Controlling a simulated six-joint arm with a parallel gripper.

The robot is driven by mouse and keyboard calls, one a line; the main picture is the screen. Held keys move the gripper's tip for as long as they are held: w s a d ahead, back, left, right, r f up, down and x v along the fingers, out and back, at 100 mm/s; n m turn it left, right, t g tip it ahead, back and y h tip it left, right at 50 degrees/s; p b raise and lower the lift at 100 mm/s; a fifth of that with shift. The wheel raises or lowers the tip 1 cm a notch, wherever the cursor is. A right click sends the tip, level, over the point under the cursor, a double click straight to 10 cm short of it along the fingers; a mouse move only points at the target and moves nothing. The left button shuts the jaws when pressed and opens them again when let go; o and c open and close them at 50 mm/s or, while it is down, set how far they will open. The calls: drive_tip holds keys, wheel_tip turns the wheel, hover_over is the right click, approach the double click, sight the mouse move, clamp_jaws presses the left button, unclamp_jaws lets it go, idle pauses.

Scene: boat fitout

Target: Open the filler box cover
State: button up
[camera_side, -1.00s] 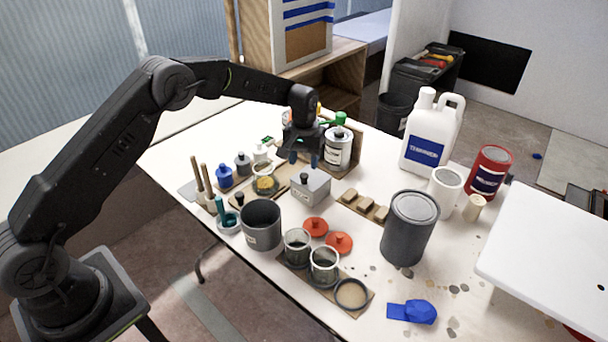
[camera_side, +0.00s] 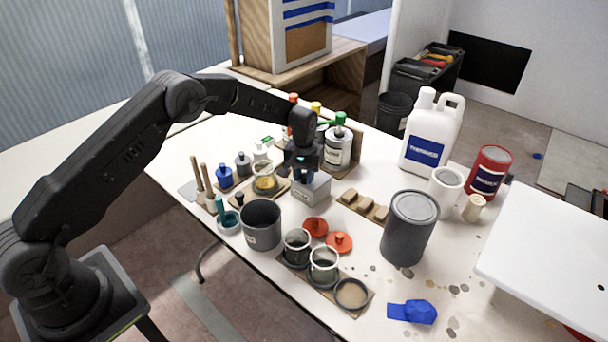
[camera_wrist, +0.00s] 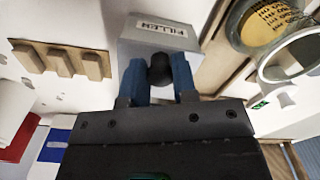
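The filler box (camera_side: 312,192) is a small grey box with a "FILLER" label on its side. It stands on the table near the middle in the side view. In the wrist view the box (camera_wrist: 158,36) shows its grey top and label, with a dark round knob (camera_wrist: 160,70) on the cover. The cover lies on the box. My gripper (camera_side: 303,172) is pointed down right over the box. In the wrist view the two blue fingers of my gripper (camera_wrist: 159,80) stand on either side of the knob, very close to it. Whether they press on it I cannot tell.
A jar of yellow filler (camera_side: 264,180) stands left of the box, and a white can (camera_side: 338,150) stands behind it. Wooden blocks (camera_side: 362,206) lie to the right. A dark grey pot (camera_side: 260,226), red lids (camera_side: 338,243) and glass jars (camera_side: 297,247) are in front.

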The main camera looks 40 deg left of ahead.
clamp_jaws()
drive_tip(key=s, duration=0.8)
drive_tip(key=o, duration=0.5)
unclamp_jaws()
wheel_tip(320, 180, up, 14)
idle(0.5)
